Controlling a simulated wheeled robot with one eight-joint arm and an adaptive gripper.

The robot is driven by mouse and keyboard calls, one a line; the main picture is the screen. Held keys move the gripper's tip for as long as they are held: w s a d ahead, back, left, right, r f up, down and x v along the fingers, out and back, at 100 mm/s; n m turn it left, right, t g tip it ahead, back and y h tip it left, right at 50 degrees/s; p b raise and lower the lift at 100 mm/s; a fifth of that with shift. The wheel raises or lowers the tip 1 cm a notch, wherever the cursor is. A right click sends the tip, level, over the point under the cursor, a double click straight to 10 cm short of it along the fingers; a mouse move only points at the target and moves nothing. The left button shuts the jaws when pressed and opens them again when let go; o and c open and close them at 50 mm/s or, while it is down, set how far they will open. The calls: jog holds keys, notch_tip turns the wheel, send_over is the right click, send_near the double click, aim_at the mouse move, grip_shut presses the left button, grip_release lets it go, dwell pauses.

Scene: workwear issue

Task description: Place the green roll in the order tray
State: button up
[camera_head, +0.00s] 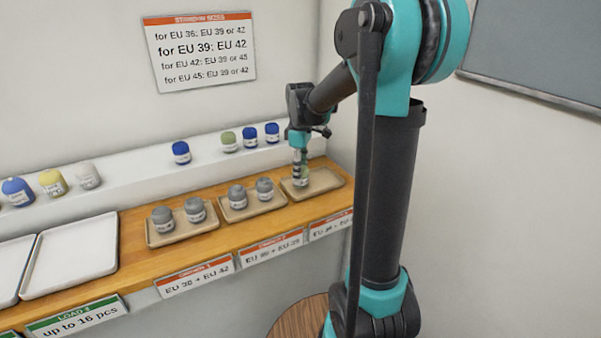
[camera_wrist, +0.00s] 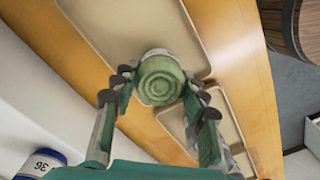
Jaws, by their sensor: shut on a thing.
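The green roll (camera_wrist: 161,80) is between the fingers of my gripper (camera_wrist: 163,92) in the wrist view, its ringed end facing the camera. In the head view my gripper (camera_head: 300,155) points down over the rightmost tan order tray (camera_head: 325,181), shut on the roll. The roll (camera_head: 302,180) shows only in part there, low over the tray's left half. I cannot tell whether it touches the tray floor. In the wrist view a tan tray (camera_wrist: 110,30) lies beyond the roll. The sign under the rightmost tray is partly hidden by my arm.
Two other tan trays (camera_head: 185,235) (camera_head: 235,213) hold grey rolls. White trays (camera_head: 75,255) lie at the left. A wall stands close at the right.

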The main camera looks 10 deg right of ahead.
jog(key=shift+f, duration=0.35)
jog(key=shift+f, duration=0.1)
jog(key=o, duration=1.1)
jog(key=shift+o, duration=0.2)
notch_tip(320, 180, up, 12)
